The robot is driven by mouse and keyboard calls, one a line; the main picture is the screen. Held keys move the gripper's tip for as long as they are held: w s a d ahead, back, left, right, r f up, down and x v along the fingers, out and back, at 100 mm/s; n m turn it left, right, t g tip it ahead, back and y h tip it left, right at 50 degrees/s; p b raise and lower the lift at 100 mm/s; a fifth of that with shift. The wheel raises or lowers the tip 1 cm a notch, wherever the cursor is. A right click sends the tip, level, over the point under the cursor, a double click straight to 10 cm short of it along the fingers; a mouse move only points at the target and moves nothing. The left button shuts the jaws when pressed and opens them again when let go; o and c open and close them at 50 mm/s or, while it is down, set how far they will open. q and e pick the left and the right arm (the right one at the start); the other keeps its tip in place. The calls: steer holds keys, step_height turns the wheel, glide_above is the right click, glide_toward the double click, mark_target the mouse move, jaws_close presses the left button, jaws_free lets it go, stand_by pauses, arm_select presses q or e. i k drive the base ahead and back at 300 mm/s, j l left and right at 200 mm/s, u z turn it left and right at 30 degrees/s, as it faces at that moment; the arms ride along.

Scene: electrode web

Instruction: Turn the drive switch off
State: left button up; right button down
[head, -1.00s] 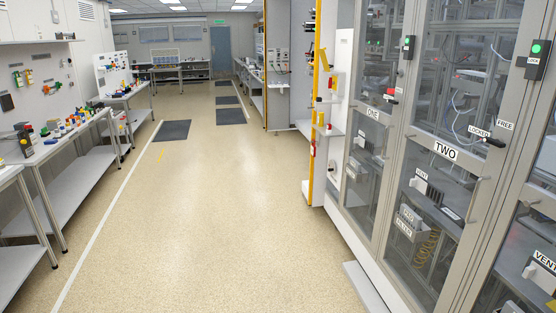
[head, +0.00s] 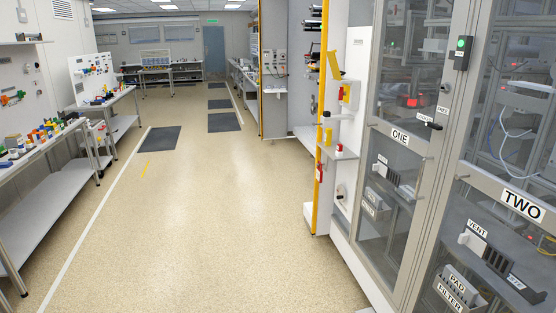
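No switch that I can tell is the drive switch shows in the head view. A red and yellow fitting (head: 347,94) is on the white panel at the end of the glazed cabinet row, too small to make out. A small red-topped item (head: 339,148) stands on a little shelf below it. A black box with a lit green lamp (head: 461,47) is mounted above. Neither of my grippers is in view.
Glazed cabinet doors ONE (head: 391,200) and TWO (head: 500,140) line the right. Workbenches (head: 50,200) with colourful parts line the left. A yellow post (head: 321,160) stands at the cabinets' end. The speckled floor (head: 220,230) between is clear, with dark mats (head: 161,138) farther off.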

mark_target(342, 93)
steer(key=i+z, duration=0.15)
steer(key=i, duration=0.3)
steer(key=i+j+z, duration=0.2)
steer(key=i, duration=0.25)
steer(key=i+j+z, duration=0.15)
steer(key=i, duration=0.3)
steer(key=i+j+z, duration=0.2)
steer(key=i, duration=0.2)
